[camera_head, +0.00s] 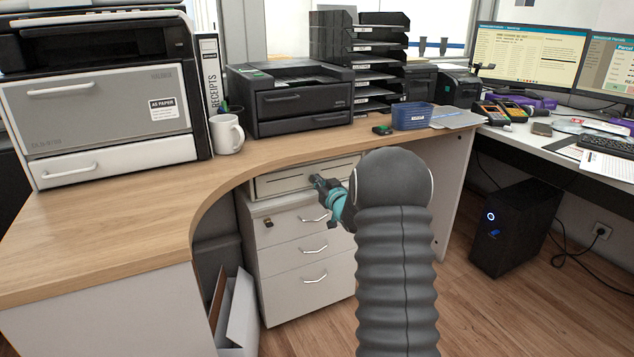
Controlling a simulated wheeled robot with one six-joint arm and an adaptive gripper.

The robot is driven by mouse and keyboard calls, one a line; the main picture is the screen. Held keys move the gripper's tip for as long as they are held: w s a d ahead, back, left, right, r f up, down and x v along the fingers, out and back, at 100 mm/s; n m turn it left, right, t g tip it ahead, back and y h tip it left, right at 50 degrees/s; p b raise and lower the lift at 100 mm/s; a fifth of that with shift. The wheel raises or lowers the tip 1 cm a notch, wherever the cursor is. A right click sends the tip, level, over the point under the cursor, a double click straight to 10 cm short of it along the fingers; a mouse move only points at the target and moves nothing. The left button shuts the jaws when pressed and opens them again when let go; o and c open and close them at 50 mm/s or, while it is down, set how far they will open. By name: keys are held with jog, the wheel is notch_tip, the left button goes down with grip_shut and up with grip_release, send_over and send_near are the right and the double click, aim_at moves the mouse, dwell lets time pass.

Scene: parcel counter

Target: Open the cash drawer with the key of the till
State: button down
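A flat cream cash drawer (285,181) sits under the counter, on top of a white drawer pedestal. Its front looks shut, and my arm covers its right part. My gripper (318,181), dark with a teal band behind it, is in front of the cash drawer's face. The fingers are small and dark here, so I cannot tell whether they are open, whether they touch the drawer or whether they hold a key. No till key can be clearly made out. A small brass-and-dark fitting (268,222) shows on the pedestal's top drawer.
The wooden counter (120,215) curves above the drawers, its edge close over my gripper. On it stand a white mug (227,134), a black printer (290,98) and a blue tray (411,116). A black computer (515,228) stands on the floor at right.

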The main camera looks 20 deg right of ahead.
jog(key=m, duration=0.3)
jog(key=m+p, duration=0.1)
jog(key=m, duration=0.3)
jog(key=d+m+p, duration=0.1)
jog(key=m, duration=0.2)
jog(key=shift+f+m, duration=0.15)
jog(key=shift+m, duration=0.15)
dwell(0.4)
jog(key=c, duration=1.4)
grip_release()
jog(key=shift+o, duration=0.2)
jog(key=shift+a, duration=0.1)
